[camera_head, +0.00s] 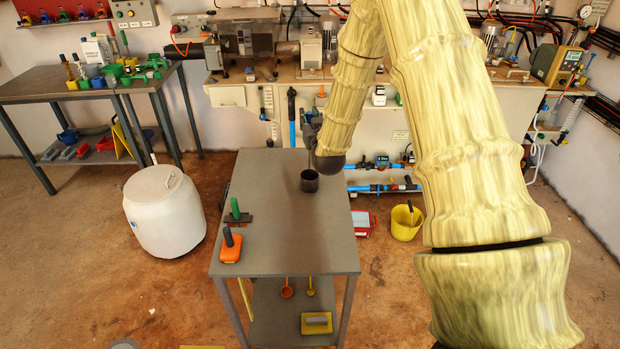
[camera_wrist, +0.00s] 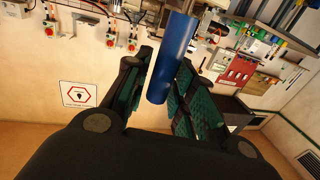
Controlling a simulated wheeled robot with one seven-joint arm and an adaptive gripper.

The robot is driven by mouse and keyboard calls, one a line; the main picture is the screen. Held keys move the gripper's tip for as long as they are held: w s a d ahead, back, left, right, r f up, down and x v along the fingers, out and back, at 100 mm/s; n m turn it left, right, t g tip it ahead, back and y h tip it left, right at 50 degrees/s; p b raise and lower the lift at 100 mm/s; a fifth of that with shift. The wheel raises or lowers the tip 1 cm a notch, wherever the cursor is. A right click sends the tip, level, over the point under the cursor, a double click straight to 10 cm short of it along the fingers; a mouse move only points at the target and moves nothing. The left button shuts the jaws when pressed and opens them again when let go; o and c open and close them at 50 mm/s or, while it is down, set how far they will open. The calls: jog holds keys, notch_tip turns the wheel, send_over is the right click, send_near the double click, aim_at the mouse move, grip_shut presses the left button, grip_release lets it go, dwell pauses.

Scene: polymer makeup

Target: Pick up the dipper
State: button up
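The dipper (camera_head: 309,181) shows in the head view as a dark round cup at the far end of the grey table (camera_head: 265,210). It appears to rest upright on the tabletop. In the wrist view a blue cylindrical handle (camera_wrist: 173,58), apparently the dipper's, lies between the finger pads of my gripper (camera_wrist: 166,75). The fingers stand apart on either side of it, with a narrow gap visible on the left; firm contact does not show. In the head view my gripper (camera_head: 312,135) is small, above the cup and partly hidden by my wrist.
A green-handled tool (camera_head: 236,211) and an orange, dark-handled float (camera_head: 231,247) lie at the table's left edge. A white barrel (camera_head: 165,210) stands left, a yellow bucket (camera_head: 406,222) right. A cluttered workbench (camera_head: 240,93) runs behind. The table's middle is clear.

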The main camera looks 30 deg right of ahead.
grip_shut()
jog(key=shift+r, duration=0.2)
